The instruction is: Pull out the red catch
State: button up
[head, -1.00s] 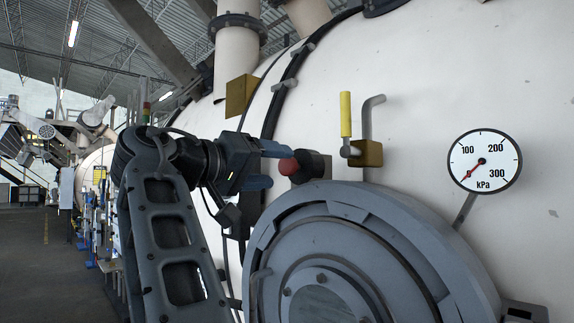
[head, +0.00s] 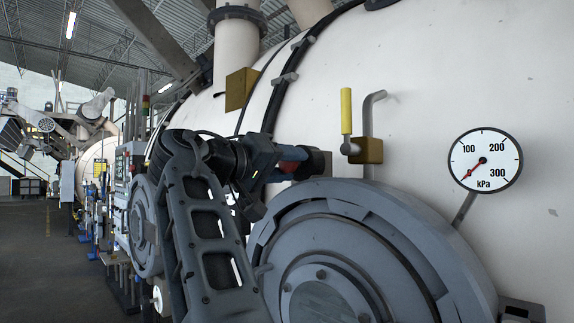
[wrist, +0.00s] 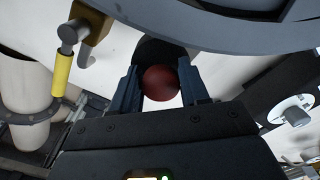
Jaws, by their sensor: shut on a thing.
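The red catch (head: 288,167) is a round red knob on a dark housing (head: 316,162) fixed to the white vessel, just above the grey round door. In the wrist view the red catch (wrist: 160,82) sits between the two fingers, with the dark housing behind it. My gripper (head: 288,163) is shut on the red catch, one finger on each side of it. In the head view the fingers hide part of the knob. I cannot tell whether the knob is drawn out from its housing.
The grey round door (head: 345,205) lies right below my gripper. A yellow-handled valve (head: 346,112) stands to the right of the housing, and a pressure gauge (head: 485,160) is farther right, its needle at the low end. Open floor (head: 40,260) lies at the left.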

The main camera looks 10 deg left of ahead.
grip_shut()
jog(key=shift+v, duration=1.4)
jog(key=o, duration=0.6)
grip_release()
jog(key=shift+s+a, duration=0.1)
jog(key=b, duration=0.2)
send_near(284, 165)
